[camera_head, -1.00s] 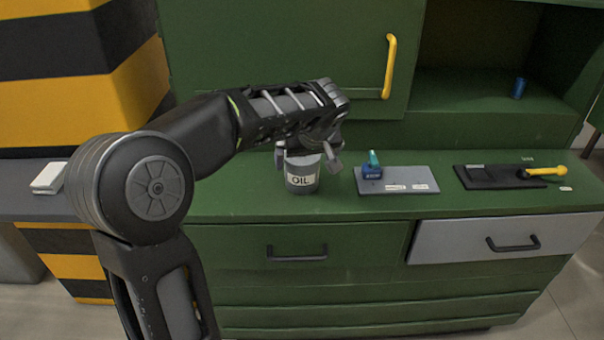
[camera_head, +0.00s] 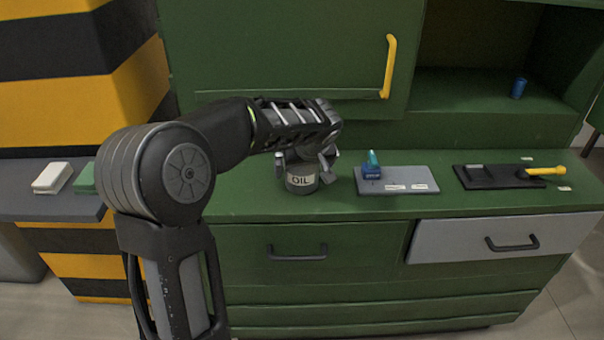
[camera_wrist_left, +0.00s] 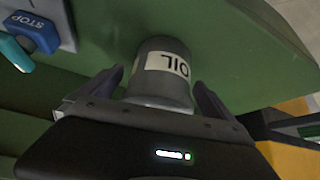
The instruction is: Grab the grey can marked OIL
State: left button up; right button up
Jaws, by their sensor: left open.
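The grey can (camera_head: 301,183) with a white OIL label stands upright on the green counter, left of the grey plate. My left gripper (camera_head: 304,168) is over the can from above, with one finger on each side of it. In the left wrist view the can (camera_wrist_left: 163,76) sits between the two open fingers of my left gripper (camera_wrist_left: 160,92). Gaps show between the fingers and the can near its top. The can's top is partly hidden by the gripper. My right gripper is not in these views.
A grey plate (camera_head: 410,180) with a blue block marked STOP (camera_head: 371,172) lies right of the can. Further right is a black plate (camera_head: 492,181) with a yellow-handled part (camera_head: 546,171). A blue cup (camera_head: 519,88) stands on the shelf. A yellow door handle (camera_head: 389,66) sticks out above.

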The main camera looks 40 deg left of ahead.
pick_arm(q)
jog(key=shift+c, duration=0.3)
jog(key=c, duration=1.3)
jog(key=shift+c, duration=0.2)
jog(key=shift+r, duration=0.1)
notch_tip(320, 180, up, 10)
jog(key=shift+f, duration=0.1)
